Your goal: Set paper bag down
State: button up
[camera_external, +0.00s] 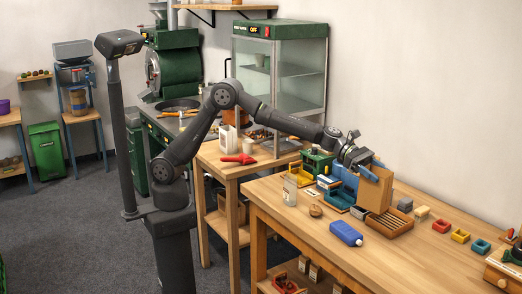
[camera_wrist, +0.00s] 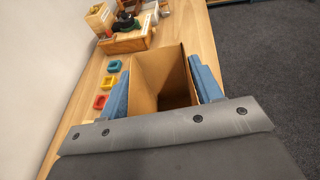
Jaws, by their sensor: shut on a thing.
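The brown paper bag (camera_external: 375,190) is upright and open at the top. My gripper (camera_external: 364,169) is shut on it, with one blue finger pad on each side. In the wrist view the bag (camera_wrist: 146,70) shows its open mouth, and I see no contents inside. My gripper (camera_wrist: 163,90) spans the bag there. The bag's bottom is close to the wooden bench (camera_external: 290,226), just behind a slatted wooden tray (camera_external: 397,224). I cannot tell if the bottom touches the bench.
A blue bottle (camera_external: 346,233) lies on the bench, left of the tray. A clear jar (camera_external: 290,190) and blue bin (camera_external: 334,201) stand farther left. Red (camera_external: 441,226), yellow (camera_external: 460,236) and teal (camera_external: 481,246) small boxes sit to the right. The front of the bench is mostly clear.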

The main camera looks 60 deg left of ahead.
aim_at(371, 209)
jog(key=s+d+f+m+g, duration=0.2)
jog(key=s+d+f+g, duration=0.15)
jog(key=s+d, duration=0.95)
jog(key=w+f, duration=1)
jog(key=f, duration=0.2)
jog(key=shift+w+a+t, duration=0.15)
jog(key=shift+a+t, duration=0.15)
jog(key=shift+t, duration=0.15)
jog(key=shift+f, duration=0.1)
jog(key=o, duration=1.3)
jog(key=v, duration=1.2)
